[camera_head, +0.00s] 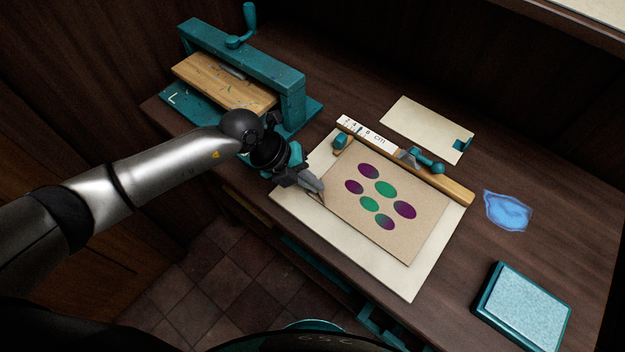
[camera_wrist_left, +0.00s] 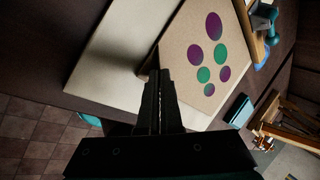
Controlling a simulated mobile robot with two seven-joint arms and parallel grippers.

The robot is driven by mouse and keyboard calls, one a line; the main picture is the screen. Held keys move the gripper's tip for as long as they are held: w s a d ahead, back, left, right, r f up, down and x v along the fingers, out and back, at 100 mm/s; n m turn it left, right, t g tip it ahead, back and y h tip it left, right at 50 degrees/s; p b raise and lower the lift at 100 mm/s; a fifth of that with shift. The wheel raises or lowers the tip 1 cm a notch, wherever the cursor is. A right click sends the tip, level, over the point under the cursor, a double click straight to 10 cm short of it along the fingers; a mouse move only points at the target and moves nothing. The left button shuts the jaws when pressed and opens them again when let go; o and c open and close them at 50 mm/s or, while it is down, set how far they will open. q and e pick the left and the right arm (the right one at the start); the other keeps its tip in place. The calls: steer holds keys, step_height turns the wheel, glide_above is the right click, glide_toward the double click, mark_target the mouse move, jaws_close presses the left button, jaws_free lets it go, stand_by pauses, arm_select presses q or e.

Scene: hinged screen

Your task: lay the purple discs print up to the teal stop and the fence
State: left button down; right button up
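The print (camera_head: 340,190) is a tan sheet with several purple and green discs, lying on a cream board (camera_head: 415,288). It also shows in the left wrist view (camera_wrist_left: 178,48). Its upper right edge runs close along the wooden fence (camera_head: 455,188), which carries a white cm scale. The teal stop (camera_head: 340,141) stands near the print's upper left corner; I cannot tell whether they touch. My left gripper (camera_head: 319,192) is shut on the print's left edge; in the wrist view its fingers (camera_wrist_left: 158,75) are together there, with a dark shadow beneath the edge. My right gripper is out of view.
A teal press (camera_head: 290,75) with a wooden bed stands at the back left. A cream card (camera_head: 415,118) lies behind the fence. A teal clamp (camera_head: 428,162) sits on the fence. A blue patch (camera_head: 507,210) and a teal-edged pad (camera_head: 525,310) are at right.

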arm_select(q)
steer(key=shift+w+f, duration=0.1)
steer(key=shift+w, duration=0.35)
stand_by(0.4)
steer(key=c, duration=0.9)
jaws_free()
steer(key=shift+a, duration=0.1)
steer(key=shift+c, duration=0.2)
step_height(320, 180, up, 7)
steer(key=p, duration=0.6)
steer(key=shift+p, duration=0.4)
